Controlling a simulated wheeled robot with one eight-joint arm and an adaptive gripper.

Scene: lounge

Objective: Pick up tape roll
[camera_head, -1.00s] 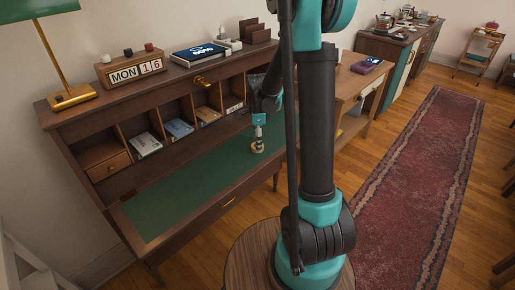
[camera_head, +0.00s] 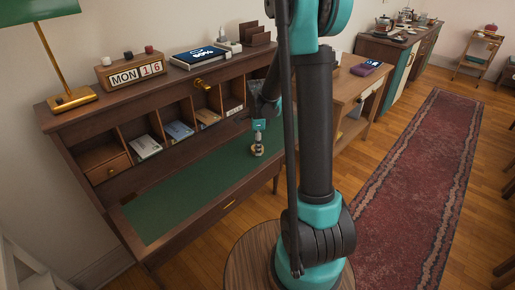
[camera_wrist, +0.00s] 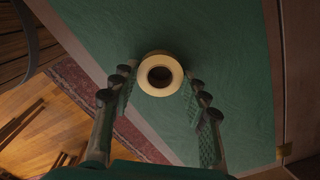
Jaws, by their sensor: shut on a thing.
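The tape roll (camera_wrist: 160,91) is a cream ring with a brown core and a dark hole. In the wrist view it sits between the tips of my two fingers, its hole facing the camera. My gripper (camera_wrist: 158,80) is shut on it. In the head view my gripper (camera_head: 258,148) points down over the green writing surface (camera_head: 190,192) of the desk, the small pale roll at its tip. I cannot tell whether the roll still touches the surface.
The desk's cubbyholes (camera_head: 160,128) hold booklets just behind my gripper. The left part of the green surface is clear. A red runner rug (camera_head: 420,190) lies at the right.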

